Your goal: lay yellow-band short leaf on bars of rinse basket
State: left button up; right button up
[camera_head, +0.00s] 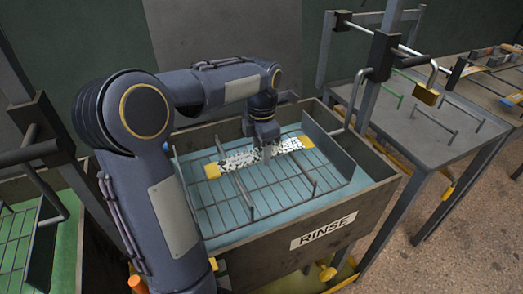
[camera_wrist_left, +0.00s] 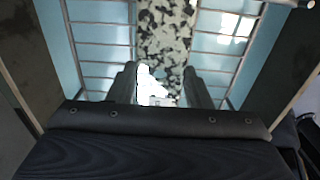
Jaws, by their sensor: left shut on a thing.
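The yellow-band short leaf (camera_head: 238,161) is a speckled black-and-white strip with yellow ends, lying across the wire bars of the rinse basket (camera_head: 222,208). The basket sits in the tank marked RINSE (camera_head: 323,231), over blue liquid. My left gripper (camera_head: 267,155) points down at the leaf and is shut on it near its middle. In the left wrist view the leaf (camera_wrist_left: 163,32) runs away between the two fingers (camera_wrist_left: 160,88), with the bars beneath it. I cannot tell whether it fully rests on the bars. My right gripper is not in view.
A tank with green liquid (camera_head: 18,240) stands at the left. The basket's raised side plate (camera_head: 325,146) is just right of the leaf.

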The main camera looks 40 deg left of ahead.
pick_arm(q)
jog(key=shift+f, duration=0.2)
jog(key=shift+f, duration=0.1)
jog(key=shift+f, duration=0.35)
jog(key=shift+f+b, duration=0.1)
jog(key=shift+b, duration=0.25)
jog(key=o, duration=1.3)
notch_tip(320, 180, up, 13)
jog(key=p, duration=0.2)
jog(key=shift+p, duration=0.35)
